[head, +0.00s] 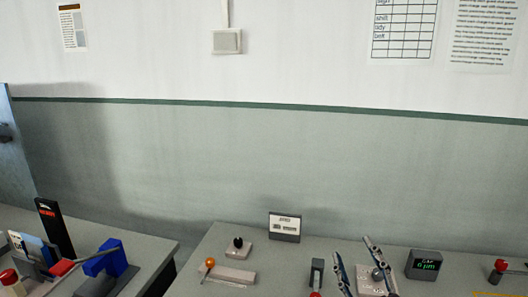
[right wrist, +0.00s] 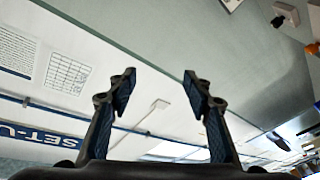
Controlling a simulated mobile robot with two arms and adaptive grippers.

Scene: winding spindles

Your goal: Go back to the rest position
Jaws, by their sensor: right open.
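My right gripper (head: 353,248) shows at the bottom of the head view, right of centre, its two fingers pointing up over the right bench (head: 215,245). It is open, with nothing between the fingers. In the right wrist view, the fingers (right wrist: 159,78) stand wide apart, with the wall and ceiling behind them. My left gripper is not in view.
A blue device (head: 107,259) stands on the left bench. A gap separates the benches.

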